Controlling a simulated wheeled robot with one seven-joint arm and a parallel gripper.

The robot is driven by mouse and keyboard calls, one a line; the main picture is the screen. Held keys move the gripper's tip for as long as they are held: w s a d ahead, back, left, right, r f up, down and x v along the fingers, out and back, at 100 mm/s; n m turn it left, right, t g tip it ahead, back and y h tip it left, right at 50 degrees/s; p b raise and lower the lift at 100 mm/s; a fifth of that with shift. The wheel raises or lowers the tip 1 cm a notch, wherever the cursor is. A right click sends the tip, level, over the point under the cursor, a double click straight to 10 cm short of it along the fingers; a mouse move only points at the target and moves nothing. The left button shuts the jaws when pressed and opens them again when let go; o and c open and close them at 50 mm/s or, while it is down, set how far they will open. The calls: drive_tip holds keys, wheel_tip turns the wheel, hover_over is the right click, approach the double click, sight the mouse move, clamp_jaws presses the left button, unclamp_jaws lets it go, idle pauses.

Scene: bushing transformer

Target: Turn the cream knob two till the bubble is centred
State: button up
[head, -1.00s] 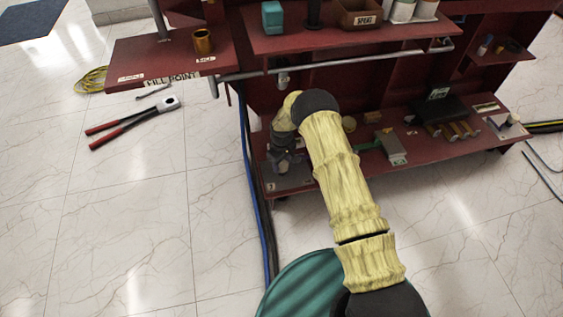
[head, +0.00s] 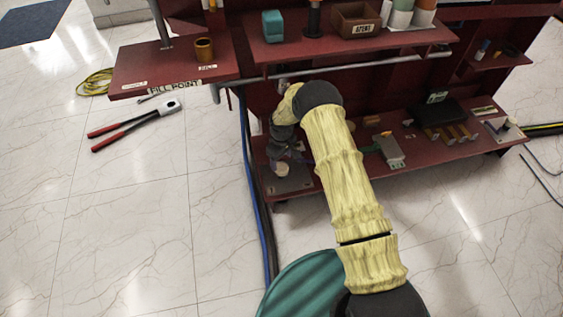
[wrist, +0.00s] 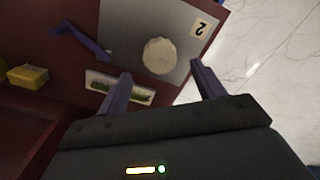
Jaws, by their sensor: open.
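The cream knob two (wrist: 160,56) sits on a grey plate (wrist: 122,22) with a label "2" (wrist: 201,27) in the wrist view. In the head view the knob (head: 281,169) shows on the plate at the left end of the lower shelf. A level vial (wrist: 119,88) with green liquid lies beside the plate; I cannot make out its bubble. My gripper (wrist: 158,76) is open, its two dark purple fingers apart and empty, with the knob just past and between their tips. In the head view my wrist covers part of this shelf end.
A purple lever-like piece (wrist: 80,42) and a yellow block (wrist: 28,76) lie left of the plate. Blue and black cables (head: 252,170) run down beside the shelf.

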sight(282, 167)
wheel_tip(282, 167, up, 12)
drive_tip(key=p, duration=0.3)
drive_tip(key=shift+p, duration=0.4)
drive_tip(key=shift+r, duration=0.1)
drive_tip(key=s+d+r+m+p, duration=0.1)
drive_tip(key=s+d+r+p, duration=0.4)
drive_tip(key=d, duration=0.4)
drive_tip(key=s+d+r+m+p, duration=0.25)
drive_tip(key=r+p, duration=0.55)
drive_tip(key=r, duration=0.7)
drive_tip(key=s+d+r+m+p, duration=0.15)
drive_tip(key=s+r+p, duration=0.4)
drive_tip(key=r, duration=0.95)
drive_tip(key=s+d+r+m+t+p, duration=0.1)
drive_tip(key=s+r+p, duration=0.3)
drive_tip(key=r+p, duration=0.3)
drive_tip(key=s+d+r+m+p, duration=0.2)
drive_tip(key=s+r+p, duration=0.3)
drive_tip(key=r, duration=0.7)
drive_tip(key=s+d+r+m+t+p, duration=0.1)
drive_tip(key=s+r+m+p, duration=0.1)
drive_tip(key=s+r+p, duration=0.3)
wheel_tip(282, 167, up, 4)
drive_tip(key=p, duration=0.3)
drive_tip(key=shift+d+r+t+p, duration=0.25)
drive_tip(key=shift+d+t+p, duration=0.05)
drive_tip(key=shift+d, duration=0.1)
